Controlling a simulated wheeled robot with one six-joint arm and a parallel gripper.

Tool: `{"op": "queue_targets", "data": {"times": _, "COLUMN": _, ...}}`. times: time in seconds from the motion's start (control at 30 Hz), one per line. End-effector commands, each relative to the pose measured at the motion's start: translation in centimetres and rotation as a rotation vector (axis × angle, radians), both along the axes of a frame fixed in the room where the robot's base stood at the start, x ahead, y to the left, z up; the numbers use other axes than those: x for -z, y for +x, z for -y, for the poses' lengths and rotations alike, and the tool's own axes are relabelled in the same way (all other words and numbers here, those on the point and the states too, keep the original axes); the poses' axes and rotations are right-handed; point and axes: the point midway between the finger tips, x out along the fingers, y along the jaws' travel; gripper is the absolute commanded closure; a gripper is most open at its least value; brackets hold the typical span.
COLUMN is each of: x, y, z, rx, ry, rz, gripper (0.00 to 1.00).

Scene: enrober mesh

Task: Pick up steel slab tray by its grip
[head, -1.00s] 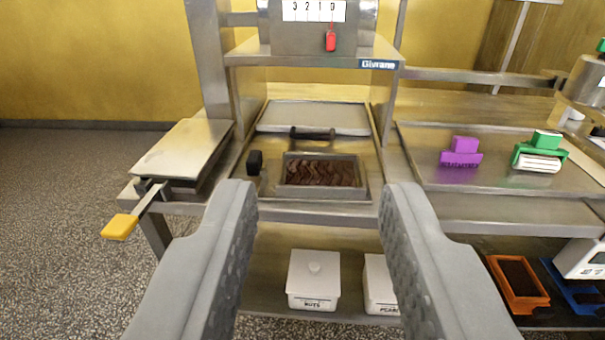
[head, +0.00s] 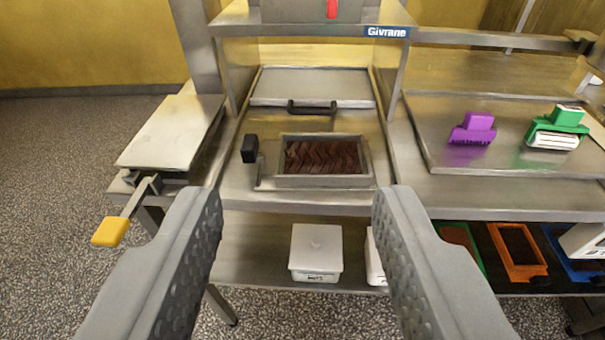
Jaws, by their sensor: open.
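My gripper (head: 298,205) is open and empty. Its two grey fingers are wide apart in front of and nearer than the tray, with the left fingertip below the black grip in the picture. Nothing hides the tray or its grip.
Behind the tray is a flat steel plate (head: 312,86) with a black bar handle (head: 312,108). A steel platform with a yellow-ended lever (head: 110,231) is at left. A purple scraper (head: 474,128) and green tool (head: 557,128) lie on the right. White tubs (head: 316,247) stand on the lower shelf.

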Motion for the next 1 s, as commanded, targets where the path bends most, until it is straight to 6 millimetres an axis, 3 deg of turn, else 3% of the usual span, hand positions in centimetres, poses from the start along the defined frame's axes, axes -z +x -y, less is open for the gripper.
{"op": "queue_targets", "data": {"times": 0.4, "x": -0.3, "y": 9.5, "z": -2.8, "rx": -0.024, "ry": 0.016, "rz": -0.36, "gripper": 0.55}}
{"op": "queue_targets", "data": {"times": 1.0, "x": 2.0, "y": 20.8, "z": -8.0, "rx": 0.006, "ry": -0.01, "rz": -0.849, "gripper": 0.55}}
